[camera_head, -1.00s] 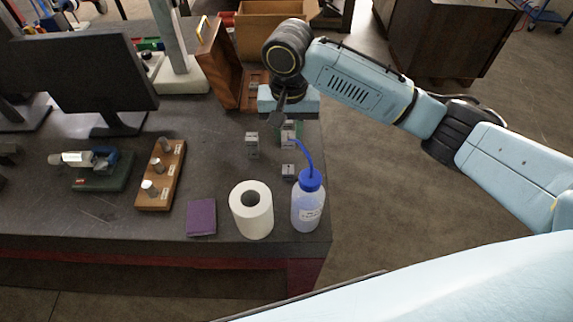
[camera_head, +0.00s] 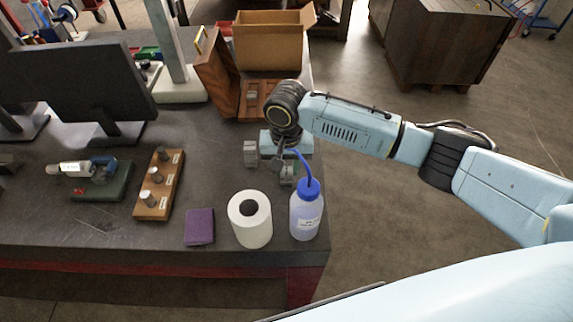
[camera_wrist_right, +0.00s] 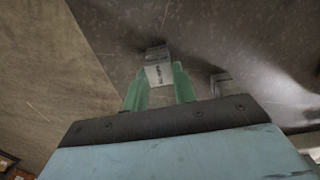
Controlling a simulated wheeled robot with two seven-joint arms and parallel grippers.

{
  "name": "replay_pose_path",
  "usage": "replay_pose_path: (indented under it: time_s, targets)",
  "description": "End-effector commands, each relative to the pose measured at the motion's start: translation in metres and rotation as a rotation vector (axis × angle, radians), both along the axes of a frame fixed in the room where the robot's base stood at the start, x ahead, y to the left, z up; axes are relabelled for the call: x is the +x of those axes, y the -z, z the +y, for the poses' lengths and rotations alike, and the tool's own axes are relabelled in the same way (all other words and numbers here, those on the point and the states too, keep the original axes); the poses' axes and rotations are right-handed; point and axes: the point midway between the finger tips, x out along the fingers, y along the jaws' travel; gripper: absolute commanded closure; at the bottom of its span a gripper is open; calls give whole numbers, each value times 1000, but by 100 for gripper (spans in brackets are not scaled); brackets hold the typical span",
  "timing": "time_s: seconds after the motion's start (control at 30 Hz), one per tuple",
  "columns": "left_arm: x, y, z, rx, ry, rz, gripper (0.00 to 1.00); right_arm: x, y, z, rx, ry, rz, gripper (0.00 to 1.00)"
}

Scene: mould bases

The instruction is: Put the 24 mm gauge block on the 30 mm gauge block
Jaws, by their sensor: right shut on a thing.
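My right gripper (camera_head: 286,176) is low over the right part of the bench, shut on a small grey gauge block. In the right wrist view, its green fingers stand on both sides of this labelled block (camera_wrist_right: 158,74). A darker grey face shows just beyond the block, and I cannot tell whether it belongs to a second block. Another grey gauge block (camera_head: 250,154) stands to the left of the gripper, apart from it; part of it shows in the right wrist view (camera_wrist_right: 218,82). The size marks are too small to read. My left gripper is not in view.
A wash bottle (camera_head: 305,212) with a blue spout stands close in front of the right gripper, beside a white paper roll (camera_head: 262,228). A purple pad (camera_head: 199,227) and a wooden peg holder (camera_head: 153,202) lie to the left. An open wooden case (camera_head: 228,95) is behind. The bench's right edge is near.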

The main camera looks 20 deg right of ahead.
Motion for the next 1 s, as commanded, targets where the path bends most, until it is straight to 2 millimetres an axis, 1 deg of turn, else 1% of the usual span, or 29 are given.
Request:
replay_pose_path:
  time_s: [0.03, 0.07, 0.2, 0.47, 0.57, 0.67, 1.0]
  targets:
    - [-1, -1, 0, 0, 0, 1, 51, 0, 1, 0, 0, 0, 1, 100]
    - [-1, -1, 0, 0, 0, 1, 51, 0, 1, 0, 0, 0, 1, 69]
    - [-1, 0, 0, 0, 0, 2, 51, 0, 1, 0, 0, 0, 1, 51]
    - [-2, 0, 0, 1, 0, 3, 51, 0, 1, 0, 0, 0, 0, 51]
    - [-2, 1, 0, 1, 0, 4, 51, 0, -4, 0, 1, 0, -1, 51]
    - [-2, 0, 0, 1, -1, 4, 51, 1, -17, 0, 1, 1, -2, 51]
    - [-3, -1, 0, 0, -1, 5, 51, 1, -89, 1, 2, -1, -3, 51]
